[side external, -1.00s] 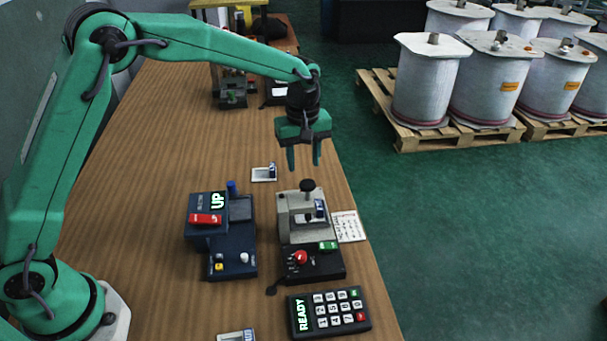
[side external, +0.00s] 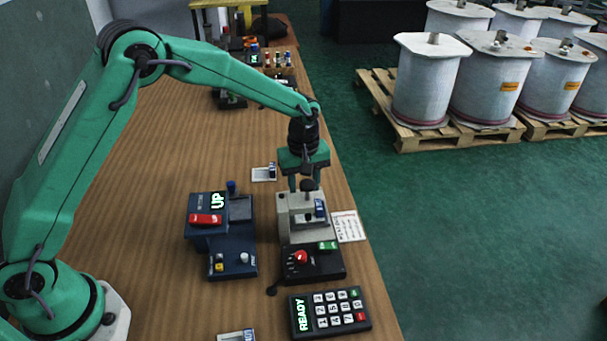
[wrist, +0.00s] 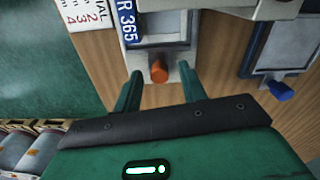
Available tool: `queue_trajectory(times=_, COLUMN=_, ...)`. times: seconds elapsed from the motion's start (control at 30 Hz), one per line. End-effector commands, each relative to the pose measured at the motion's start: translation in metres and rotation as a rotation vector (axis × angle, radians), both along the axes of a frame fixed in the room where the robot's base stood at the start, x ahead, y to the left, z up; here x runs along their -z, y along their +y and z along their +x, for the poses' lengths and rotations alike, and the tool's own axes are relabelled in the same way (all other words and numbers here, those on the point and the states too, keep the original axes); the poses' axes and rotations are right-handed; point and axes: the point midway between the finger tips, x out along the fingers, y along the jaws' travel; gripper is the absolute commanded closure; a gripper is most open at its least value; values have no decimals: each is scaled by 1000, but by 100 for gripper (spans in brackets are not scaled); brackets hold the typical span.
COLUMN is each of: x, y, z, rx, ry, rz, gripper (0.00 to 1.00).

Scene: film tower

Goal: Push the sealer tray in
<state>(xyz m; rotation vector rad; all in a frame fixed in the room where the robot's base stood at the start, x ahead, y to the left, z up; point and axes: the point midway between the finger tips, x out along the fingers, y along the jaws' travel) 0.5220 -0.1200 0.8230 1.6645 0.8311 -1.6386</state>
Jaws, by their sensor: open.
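My gripper (side external: 304,181) is open and points down just behind the grey and black machine (side external: 290,228). In the wrist view, a pale tray (wrist: 186,74) sticks out from this machine, with an orange knob (wrist: 158,71) at its end. My fingers (wrist: 160,74) stand on either side of the knob; I cannot tell whether they touch it. No label tells me which machine is the sealer.
A keypad (side external: 330,312) reading READY lies in front. A paper card (side external: 349,227) lies to the right. Small white cards (side external: 260,175) lie on the wooden table (side external: 160,130). White drums (side external: 430,85) stand on pallets beyond the table edge.

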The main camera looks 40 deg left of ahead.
Motion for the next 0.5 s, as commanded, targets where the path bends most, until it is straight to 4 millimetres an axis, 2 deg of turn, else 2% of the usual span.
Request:
queue_trajectory(times=0.2, x=0, y=0, z=0, rx=0, ry=0, rz=0, gripper=59)
queue_trajectory(times=0.27, x=0, y=0, z=0, rx=0, ry=0, rz=0, gripper=68)
queue_trajectory(times=0.4, x=0, y=0, z=0, rx=0, ry=0, rz=0, gripper=96)
queue_trajectory(times=0.43, x=0, y=0, z=0, rx=0, ry=1, rz=1, gripper=100)
queue_trajectory(times=0.5, x=0, y=0, z=0, rx=0, ry=1, rz=1, gripper=100)
